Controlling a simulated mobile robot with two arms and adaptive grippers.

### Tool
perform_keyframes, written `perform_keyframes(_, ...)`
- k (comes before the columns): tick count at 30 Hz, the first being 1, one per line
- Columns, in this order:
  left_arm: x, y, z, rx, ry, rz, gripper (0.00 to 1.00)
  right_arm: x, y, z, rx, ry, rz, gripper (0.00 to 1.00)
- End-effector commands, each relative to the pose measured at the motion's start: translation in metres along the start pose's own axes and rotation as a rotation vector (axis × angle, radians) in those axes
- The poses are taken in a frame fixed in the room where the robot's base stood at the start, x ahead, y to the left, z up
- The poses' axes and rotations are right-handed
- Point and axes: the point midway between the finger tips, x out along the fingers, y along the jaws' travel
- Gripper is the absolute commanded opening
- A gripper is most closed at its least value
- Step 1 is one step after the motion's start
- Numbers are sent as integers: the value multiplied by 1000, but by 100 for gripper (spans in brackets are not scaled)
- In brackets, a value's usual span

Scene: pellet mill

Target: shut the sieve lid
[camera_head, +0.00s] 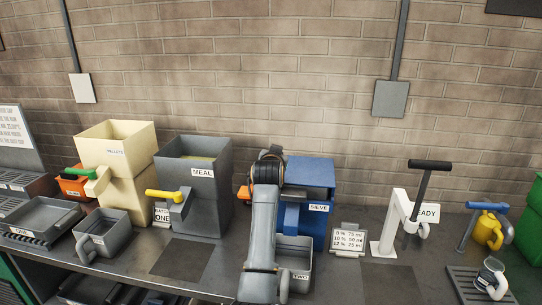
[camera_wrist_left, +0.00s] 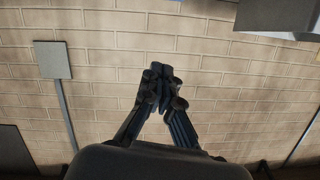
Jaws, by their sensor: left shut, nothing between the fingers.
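The blue sieve box (camera_head: 317,231) stands right of centre in the head view, marked SIEVE. A blue panel (camera_head: 312,172), apparently its lid, stands raised behind a dark top opening. My left arm rises in front of the sieve and hides its left part. My left gripper (camera_wrist_left: 160,78) is shut and empty in the wrist view, with the brick wall behind it. In the head view its fingers are hidden behind my wrist, so I cannot tell whether they touch the lid. My right gripper is not in view.
The grey MEAL hopper (camera_head: 204,205) with a yellow handle stands left of the sieve. A grey bin (camera_head: 300,271) sits below the sieve's front. A small percentage sign (camera_head: 348,240) and a white stand (camera_head: 391,229) with a black handle are to the right. The front bench there is clear.

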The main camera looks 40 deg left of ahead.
Motion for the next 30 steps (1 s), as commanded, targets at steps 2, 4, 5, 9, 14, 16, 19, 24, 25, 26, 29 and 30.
perform_keyframes(2, -14, 1, 7, 0, 4, -1, 0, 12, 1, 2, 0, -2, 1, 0)
perform_keyframes(4, -26, 1, 8, -1, 4, 0, 0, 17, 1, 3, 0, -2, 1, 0)
perform_keyframes(5, -32, 0, 7, -1, 5, -1, 0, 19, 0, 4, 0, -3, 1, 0)
perform_keyframes(9, -58, -2, 7, 0, 5, -1, 0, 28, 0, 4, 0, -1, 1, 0)
perform_keyframes(14, -83, -2, 6, -1, 4, 0, 0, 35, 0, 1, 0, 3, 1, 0)
perform_keyframes(16, -90, -3, 6, -1, 3, 0, 0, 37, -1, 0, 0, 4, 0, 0)
perform_keyframes(19, -95, -4, 5, -1, 2, 0, 0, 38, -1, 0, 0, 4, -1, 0)
perform_keyframes(24, -97, -4, 5, 0, 0, 0, 0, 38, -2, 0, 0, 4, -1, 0)
perform_keyframes(25, -97, -4, 5, 0, 0, 0, 0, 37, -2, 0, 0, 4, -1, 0)
perform_keyframes(26, -97, -3, 6, 2, -1, 1, 0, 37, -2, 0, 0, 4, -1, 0)
perform_keyframes(29, -100, 5, 20, 21, -20, 17, 0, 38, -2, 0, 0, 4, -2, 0)
perform_keyframes(30, -103, 11, 32, 37, -36, 29, 0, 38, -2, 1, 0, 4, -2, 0)
